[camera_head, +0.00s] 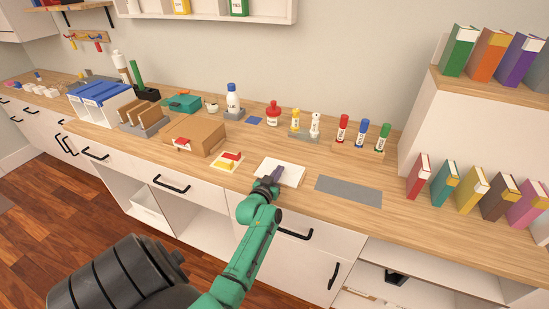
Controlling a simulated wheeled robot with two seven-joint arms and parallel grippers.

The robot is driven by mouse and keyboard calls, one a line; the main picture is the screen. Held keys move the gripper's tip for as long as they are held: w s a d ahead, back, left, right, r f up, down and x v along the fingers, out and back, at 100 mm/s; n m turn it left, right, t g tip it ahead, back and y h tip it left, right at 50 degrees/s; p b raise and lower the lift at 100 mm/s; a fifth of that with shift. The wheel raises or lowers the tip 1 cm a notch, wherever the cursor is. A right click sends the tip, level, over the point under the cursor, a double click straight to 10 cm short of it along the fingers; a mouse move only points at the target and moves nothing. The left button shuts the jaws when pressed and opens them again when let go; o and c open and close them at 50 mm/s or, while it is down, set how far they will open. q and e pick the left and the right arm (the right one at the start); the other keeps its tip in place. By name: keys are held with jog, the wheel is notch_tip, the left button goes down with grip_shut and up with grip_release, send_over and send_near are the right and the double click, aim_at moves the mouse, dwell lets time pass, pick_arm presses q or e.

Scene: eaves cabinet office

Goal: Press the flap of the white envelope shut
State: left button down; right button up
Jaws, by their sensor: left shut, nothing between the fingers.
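The white envelope (292,174) lies flat on the wooden counter, near its front edge. My left gripper (277,171) is shut and empty, and its fingertips are over the envelope's left and middle part. The gripper and wrist hide part of the envelope. I cannot tell whether the fingertips touch the paper, or how the flap lies. My right gripper is not in view.
A grey mat (348,190) lies right of the envelope. A white card with red and yellow pieces (227,161) and a cardboard box (196,136) are to its left. Glue bottles (295,121) and markers (361,134) stand behind. Books (470,184) line the right.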

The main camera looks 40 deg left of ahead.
pick_arm(q)
jog(key=v, duration=1.4)
jog(key=shift+b, duration=0.35)
jog(key=shift+s+f, duration=0.1)
